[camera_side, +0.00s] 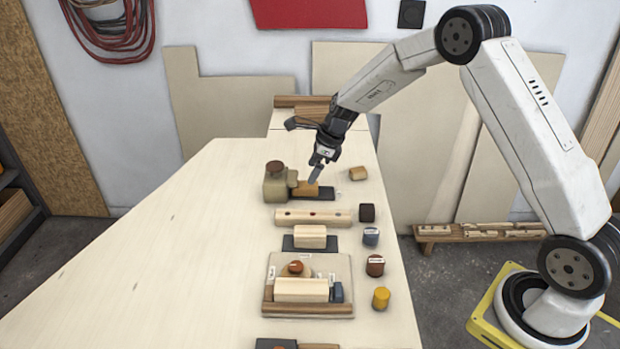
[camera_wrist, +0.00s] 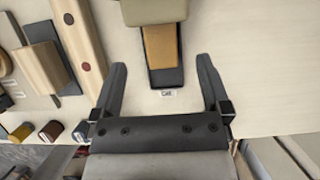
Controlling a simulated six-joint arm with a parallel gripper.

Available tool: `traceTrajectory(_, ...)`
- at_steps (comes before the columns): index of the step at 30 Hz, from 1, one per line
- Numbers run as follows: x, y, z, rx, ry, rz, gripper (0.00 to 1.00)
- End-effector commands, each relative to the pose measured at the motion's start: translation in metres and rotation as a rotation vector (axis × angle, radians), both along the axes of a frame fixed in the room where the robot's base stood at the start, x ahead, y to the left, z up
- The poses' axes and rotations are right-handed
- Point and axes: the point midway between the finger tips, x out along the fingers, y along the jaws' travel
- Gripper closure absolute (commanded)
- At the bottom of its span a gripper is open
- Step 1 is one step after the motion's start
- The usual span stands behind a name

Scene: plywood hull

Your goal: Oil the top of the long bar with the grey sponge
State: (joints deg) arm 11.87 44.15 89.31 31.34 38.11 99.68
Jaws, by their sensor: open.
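A long pale bar with dark round spots on its top (camera_side: 313,217) lies across the bench, and it also shows in the wrist view (camera_wrist: 79,38). I cannot pick out the grey sponge for certain; a small blue-grey piece (camera_side: 371,237) stands right of the bar. My gripper (camera_side: 315,174) is open and empty, pointing down above an orange-tan block (camera_side: 306,188) on a dark tray (camera_side: 327,193). In the wrist view the block (camera_wrist: 164,46) and tray (camera_wrist: 166,77) lie between and beyond the fingertips (camera_wrist: 161,66).
An olive block (camera_side: 277,186) with a brown round top adjoins the orange-tan block. Small pieces line the right edge, including brown (camera_side: 375,265) and yellow (camera_side: 381,298) ones. A pale block (camera_side: 310,236) on a dark plate and a loaded tray (camera_side: 345,275) lie nearer. The bench's left side is clear.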

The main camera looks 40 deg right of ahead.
Motion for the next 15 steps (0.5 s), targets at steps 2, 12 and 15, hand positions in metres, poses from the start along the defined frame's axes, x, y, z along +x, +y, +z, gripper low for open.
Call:
traceTrajectory(2,0.002,0.003,-0.009,0.000,0.001,0.000,0.03)
traceTrajectory(12,0.012,0.013,-0.043,-0.001,0.000,0.001,0.03)
traceTrajectory(15,0.015,0.014,-0.049,-0.003,-0.001,0.001,0.03)
